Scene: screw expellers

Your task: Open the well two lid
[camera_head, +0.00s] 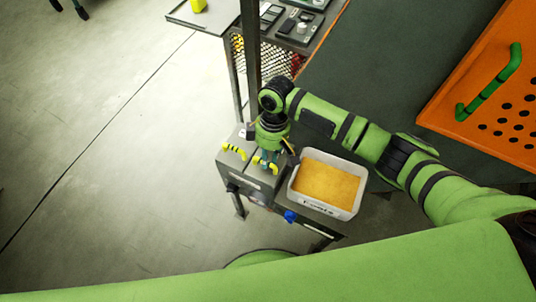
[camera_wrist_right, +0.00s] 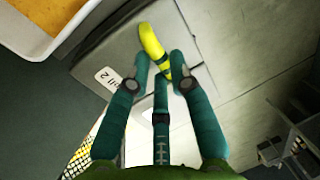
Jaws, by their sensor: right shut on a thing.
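The well two lid (camera_wrist_right: 118,48) is a grey panel with a white label ending in "ell 2" and a yellow curved handle (camera_wrist_right: 150,40). In the head view that handle (camera_head: 266,165) is the right one of two on a grey metal box (camera_head: 225,168). The lid appears to lie flat on the box. My right gripper (camera_wrist_right: 165,65) is shut on the yellow handle, with its teal fingers around it. In the head view my right gripper (camera_head: 267,154) comes down from above and partly hides the lid. My left gripper is not in view.
A white bin (camera_head: 297,190) of orange-yellow grain stands just right of the box. A second yellow handle (camera_head: 233,148) is to the left. A dark post (camera_head: 250,60) rises behind. A blue knob (camera_head: 290,216) is at the front. Open floor lies left.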

